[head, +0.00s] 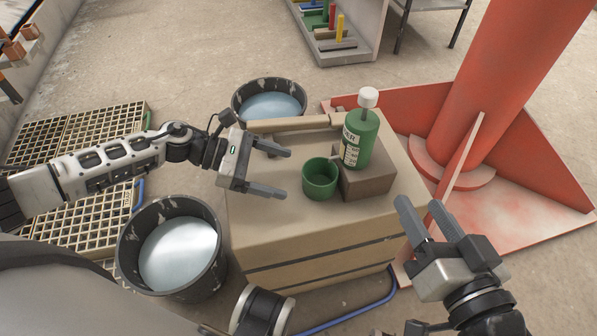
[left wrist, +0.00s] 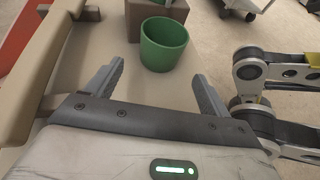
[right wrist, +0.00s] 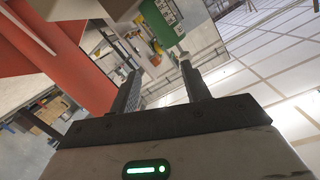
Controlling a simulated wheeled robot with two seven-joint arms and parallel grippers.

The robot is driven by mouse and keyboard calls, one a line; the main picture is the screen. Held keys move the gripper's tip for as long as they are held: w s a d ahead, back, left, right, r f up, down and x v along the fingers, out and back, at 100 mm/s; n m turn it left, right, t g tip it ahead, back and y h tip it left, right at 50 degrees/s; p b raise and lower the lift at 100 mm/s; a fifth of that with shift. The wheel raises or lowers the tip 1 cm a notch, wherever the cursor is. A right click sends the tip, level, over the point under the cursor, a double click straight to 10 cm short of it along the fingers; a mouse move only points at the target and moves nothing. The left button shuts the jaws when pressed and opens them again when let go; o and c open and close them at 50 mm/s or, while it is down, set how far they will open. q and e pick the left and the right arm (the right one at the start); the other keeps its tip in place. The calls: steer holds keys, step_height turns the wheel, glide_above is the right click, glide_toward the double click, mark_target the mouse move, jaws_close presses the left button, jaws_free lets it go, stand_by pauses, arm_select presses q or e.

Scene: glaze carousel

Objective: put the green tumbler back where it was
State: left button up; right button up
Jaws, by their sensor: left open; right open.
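The green tumbler (head: 319,179) stands upright on the wooden crate top (head: 262,218), just left of a brown block (head: 366,183). My left gripper (head: 287,172) is open and empty to the left of the tumbler, its fingers pointing towards it. In the left wrist view the tumbler (left wrist: 165,44) is beyond the two open fingertips (left wrist: 160,78), roughly centred between them and apart from them. My right gripper (head: 420,212) is open and empty off the right front corner of the crate. It shows open in the right wrist view (right wrist: 163,82) too.
A green bottle (head: 360,137) with a white cap stands on the brown block. A beige roll or bar (head: 289,124) lies along the crate's back edge. Two dark buckets of pale liquid (head: 172,247) (head: 269,99) flank the crate. A red column (head: 500,90) rises at right.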

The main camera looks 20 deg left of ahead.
arm_select(q)
steer(key=v, duration=0.5)
steer(key=shift+a, duration=0.15)
arm_select(e)
steer(key=shift+s+d+f, duration=0.15)
steer(key=shift+s+f, duration=0.05)
steer(key=shift+f, duration=0.3)
